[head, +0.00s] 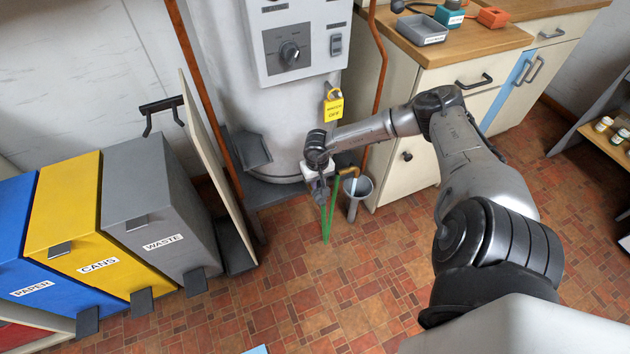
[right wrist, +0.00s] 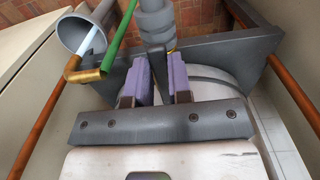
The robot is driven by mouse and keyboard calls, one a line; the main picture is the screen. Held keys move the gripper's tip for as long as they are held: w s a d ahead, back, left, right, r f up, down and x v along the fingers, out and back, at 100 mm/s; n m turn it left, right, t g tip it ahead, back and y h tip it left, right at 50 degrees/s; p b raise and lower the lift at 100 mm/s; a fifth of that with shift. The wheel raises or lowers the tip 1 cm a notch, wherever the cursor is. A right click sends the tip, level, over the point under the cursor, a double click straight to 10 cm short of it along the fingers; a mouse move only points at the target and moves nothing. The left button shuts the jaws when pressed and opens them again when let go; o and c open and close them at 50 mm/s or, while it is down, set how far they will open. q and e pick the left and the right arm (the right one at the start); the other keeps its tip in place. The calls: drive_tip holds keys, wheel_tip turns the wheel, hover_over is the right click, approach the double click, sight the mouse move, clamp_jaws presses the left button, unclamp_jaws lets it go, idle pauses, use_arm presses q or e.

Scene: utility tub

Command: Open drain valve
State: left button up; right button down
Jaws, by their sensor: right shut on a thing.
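The tall grey tank (head: 265,130) stands at the back centre. My right gripper (head: 318,180) is low at the tank's front. In the right wrist view its two purple-padded fingers (right wrist: 160,78) are on either side of a narrow dark grey part of the drain valve (right wrist: 156,28), and are shut on it. The valve has a thick ribbed grey body beyond the fingers. In the head view the gripper hides most of it. A thin green strip (head: 332,205) hangs beside the gripper, and it shows in the right wrist view (right wrist: 120,35). My left gripper is not in view.
A grey funnel (head: 357,187) and a brass elbow (head: 349,171) are just right of the gripper. Copper pipes (head: 378,90) flank the tank. Bins (head: 170,215) stand left and a cabinet (head: 400,160) right. The tiled floor in front is clear.

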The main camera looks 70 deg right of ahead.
sight(318, 183)
idle(0.3)
drive_tip(key=c, duration=1)
unclamp_jaws()
drive_tip(key=shift+s, duration=0.1)
drive_tip(key=shift+c, duration=0.2)
drive_tip(key=shift+r, duration=0.3)
wheel_tip(318, 183, up, 13)
drive_tip(key=p, duration=0.6)
